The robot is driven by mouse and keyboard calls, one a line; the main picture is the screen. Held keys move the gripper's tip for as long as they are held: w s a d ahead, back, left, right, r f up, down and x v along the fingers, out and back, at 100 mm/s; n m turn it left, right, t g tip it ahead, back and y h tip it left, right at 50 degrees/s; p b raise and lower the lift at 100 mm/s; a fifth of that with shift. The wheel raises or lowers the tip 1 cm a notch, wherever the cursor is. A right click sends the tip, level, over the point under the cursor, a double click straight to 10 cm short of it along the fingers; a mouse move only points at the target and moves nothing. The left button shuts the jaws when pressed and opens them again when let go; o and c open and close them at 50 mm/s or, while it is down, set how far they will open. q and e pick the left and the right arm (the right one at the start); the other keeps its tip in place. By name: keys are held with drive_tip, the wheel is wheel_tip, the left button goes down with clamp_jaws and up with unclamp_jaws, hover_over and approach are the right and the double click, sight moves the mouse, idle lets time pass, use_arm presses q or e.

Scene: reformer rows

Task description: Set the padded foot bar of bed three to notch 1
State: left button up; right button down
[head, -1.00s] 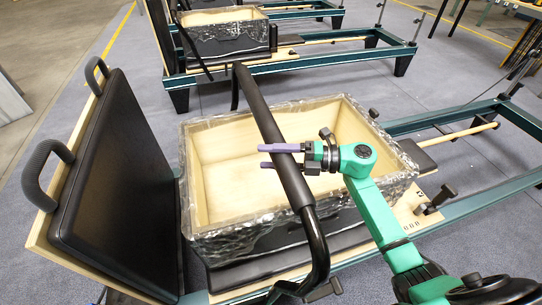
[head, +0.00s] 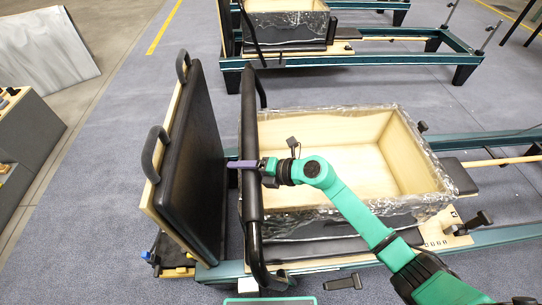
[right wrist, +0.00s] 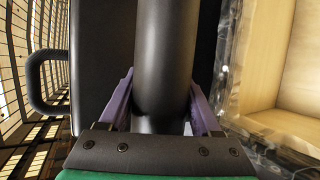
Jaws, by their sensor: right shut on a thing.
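The padded foot bar (head: 249,140) is a black bar with a thick sleeve. It stands up across the near bed between the upright black padded board and the wooden box. My right gripper (head: 245,164) is shut on the bar's padded part. In the right wrist view the purple fingers lie on either side of the bar (right wrist: 163,60). The bar's lower near end (head: 265,277) reaches down by the bed's frame rail. The notches cannot be made out. My left gripper is not in view.
The wooden box (head: 390,165), wrapped in clear film, stands on the bed right of the bar. The black padded board (head: 200,165) with two loop handles stands close left. Another similar bed (head: 350,62) is behind. Grey floor is open at left.

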drive_tip(key=a, duration=0.1)
drive_tip(key=a+f, duration=0.1)
drive_tip(key=a, duration=0.2)
drive_tip(key=shift+s+a+f, duration=0.3)
drive_tip(key=shift+a+f, duration=0.1)
drive_tip(key=shift+f, duration=0.1)
drive_tip(key=shift+c, duration=0.5)
unclamp_jaws()
drive_tip(key=shift+a, duration=0.1)
drive_tip(key=shift+w, duration=0.1)
